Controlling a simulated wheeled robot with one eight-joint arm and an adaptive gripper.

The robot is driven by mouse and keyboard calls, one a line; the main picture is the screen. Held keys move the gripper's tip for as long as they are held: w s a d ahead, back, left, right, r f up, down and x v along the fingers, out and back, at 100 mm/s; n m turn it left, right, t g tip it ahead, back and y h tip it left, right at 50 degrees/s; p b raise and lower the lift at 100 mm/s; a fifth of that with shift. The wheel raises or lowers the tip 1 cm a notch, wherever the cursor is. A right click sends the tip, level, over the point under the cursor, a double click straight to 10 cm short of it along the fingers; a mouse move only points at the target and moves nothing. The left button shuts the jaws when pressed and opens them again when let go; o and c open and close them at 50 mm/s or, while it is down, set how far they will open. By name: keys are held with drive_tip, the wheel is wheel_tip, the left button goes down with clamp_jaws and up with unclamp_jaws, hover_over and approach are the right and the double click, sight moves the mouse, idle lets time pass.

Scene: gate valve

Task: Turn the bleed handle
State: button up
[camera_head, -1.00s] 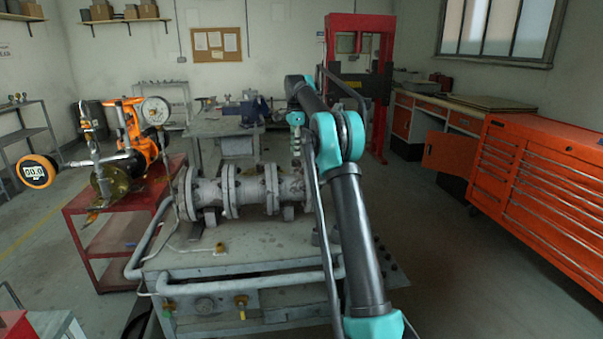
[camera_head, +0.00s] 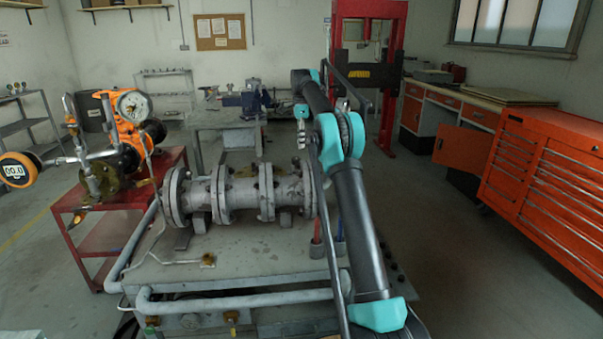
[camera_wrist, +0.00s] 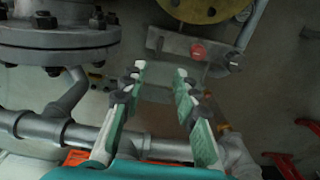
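I cannot tell for certain which part is the bleed handle. A grey flanged valve body (camera_head: 238,190) lies on the grey bench (camera_head: 270,265). A small brass fitting (camera_head: 231,317) sits on the bench's front panel. In the wrist view, a red round knob (camera_wrist: 197,50) sits on a grey bracket under a brass disc (camera_wrist: 197,8). My gripper (camera_wrist: 160,72) is open, with its green-padded fingers apart and nothing held between them. The knob lies beyond the right fingertip. In the head view my arm hides part of the bench, and the fingertips are not clear.
A red cart (camera_head: 108,240) on the left carries an orange device (camera_head: 120,125) with a dial gauge (camera_head: 133,105). A pale pipe rail (camera_head: 235,301) runs along the bench front. A bolted grey flange (camera_wrist: 60,38) is close on the left in the wrist view. An orange tool chest (camera_head: 545,190) stands right.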

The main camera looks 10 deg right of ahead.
wheel_tip(320, 180, down, 15)
drive_tip(key=shift+f, duration=0.1)
idle(0.4)
clamp_jaws()
